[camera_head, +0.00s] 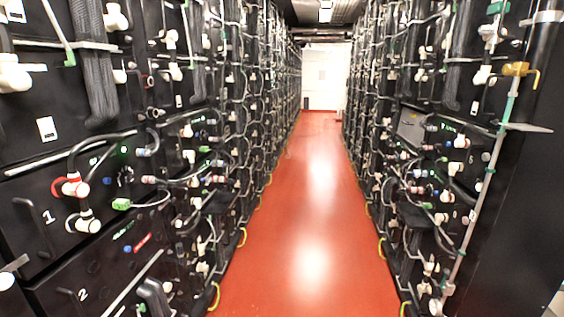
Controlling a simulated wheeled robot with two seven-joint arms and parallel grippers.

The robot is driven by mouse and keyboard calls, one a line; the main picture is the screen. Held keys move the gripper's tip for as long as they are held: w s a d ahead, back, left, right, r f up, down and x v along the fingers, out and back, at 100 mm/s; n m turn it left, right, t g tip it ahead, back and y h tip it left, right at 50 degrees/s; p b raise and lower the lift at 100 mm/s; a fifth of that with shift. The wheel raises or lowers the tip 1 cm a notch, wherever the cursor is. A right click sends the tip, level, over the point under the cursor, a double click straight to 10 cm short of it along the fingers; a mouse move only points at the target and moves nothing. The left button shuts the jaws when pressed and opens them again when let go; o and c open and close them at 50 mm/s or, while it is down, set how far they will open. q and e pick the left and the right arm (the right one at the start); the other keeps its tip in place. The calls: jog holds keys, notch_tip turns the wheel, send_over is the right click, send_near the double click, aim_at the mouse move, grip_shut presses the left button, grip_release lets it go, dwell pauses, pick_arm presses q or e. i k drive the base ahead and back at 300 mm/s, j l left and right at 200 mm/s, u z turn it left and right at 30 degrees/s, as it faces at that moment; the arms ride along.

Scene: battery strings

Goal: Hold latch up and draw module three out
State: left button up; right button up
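Black battery modules fill the rack on the left. The module marked 1 (22,238) has a black handle, a red-ringed white elbow fitting (72,187) and a small green light. The module marked 2 (72,275) sits below it, partly cut off by the bottom edge. I see no module marked 3 in this view. A grey bar (45,165) runs along the top edge of module 1, but I cannot tell whether it is a latch. Neither of my grippers shows in the head view.
A red-orange aisle floor (300,230) runs clear between the racks to a white end wall (322,80). Hoses and cables stick out from both racks. Yellow loops (214,296) hang low beside the aisle. A yellow valve (518,69) tops a pipe on the right rack.

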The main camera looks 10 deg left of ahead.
aim_at(170, 137)
jog(key=i+l, duration=0.1)
jog(key=i, duration=1.95)
